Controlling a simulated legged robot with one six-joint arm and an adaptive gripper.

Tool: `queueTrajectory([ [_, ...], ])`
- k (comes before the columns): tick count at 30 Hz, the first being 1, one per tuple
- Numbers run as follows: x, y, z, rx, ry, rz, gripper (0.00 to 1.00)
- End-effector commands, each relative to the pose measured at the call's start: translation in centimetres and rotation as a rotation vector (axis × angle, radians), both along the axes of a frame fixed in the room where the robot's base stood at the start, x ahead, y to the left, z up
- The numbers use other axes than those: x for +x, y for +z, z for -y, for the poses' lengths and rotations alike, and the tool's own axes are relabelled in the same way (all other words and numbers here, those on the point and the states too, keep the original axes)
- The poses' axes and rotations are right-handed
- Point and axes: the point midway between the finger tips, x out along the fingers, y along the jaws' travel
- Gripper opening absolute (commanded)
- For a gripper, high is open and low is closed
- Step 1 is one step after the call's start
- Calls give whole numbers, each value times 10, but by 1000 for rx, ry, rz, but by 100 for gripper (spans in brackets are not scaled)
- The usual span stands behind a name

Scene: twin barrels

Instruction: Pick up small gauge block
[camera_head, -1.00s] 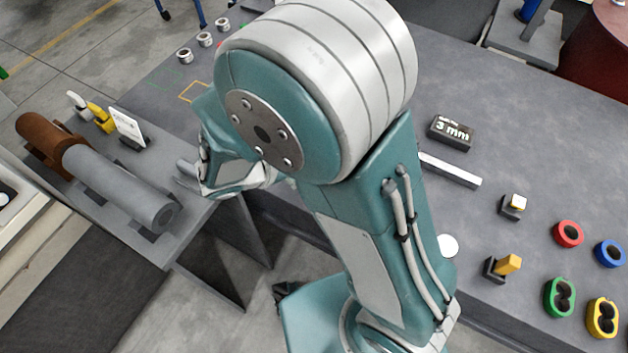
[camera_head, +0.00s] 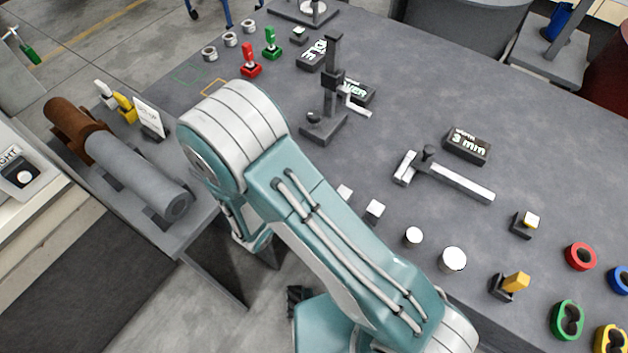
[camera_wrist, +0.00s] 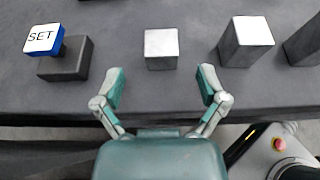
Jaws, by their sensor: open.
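The small gauge block (camera_wrist: 161,48), a light-topped metal cube, stands upright near the table's front edge in the wrist view. In the head view it seems to be the left one of two pale squares (camera_head: 344,192), partly behind my arm. My gripper (camera_wrist: 162,87) is open and empty, its two fingers spread left and right of the block's line. The fingertips are on the near side of the block, apart from it. In the head view my arm hides the gripper.
A taller square block (camera_wrist: 245,42) stands close on the right, with another partly seen beyond. A blue SET button (camera_wrist: 44,39) on a dark base (camera_wrist: 68,60) is on the left. A caliper-like tool (camera_head: 445,177) lies farther back on the table.

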Motion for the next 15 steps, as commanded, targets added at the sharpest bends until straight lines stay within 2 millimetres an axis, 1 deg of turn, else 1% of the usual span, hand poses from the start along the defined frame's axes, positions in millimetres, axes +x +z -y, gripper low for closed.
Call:
queueTrajectory([
  [4, 10, -6, 8, 0, -3, 0, 91],
  [10, 32, -18, 26, 1, -5, -1, 91],
  [15, 39, -22, 31, 1, -2, -1, 91],
])
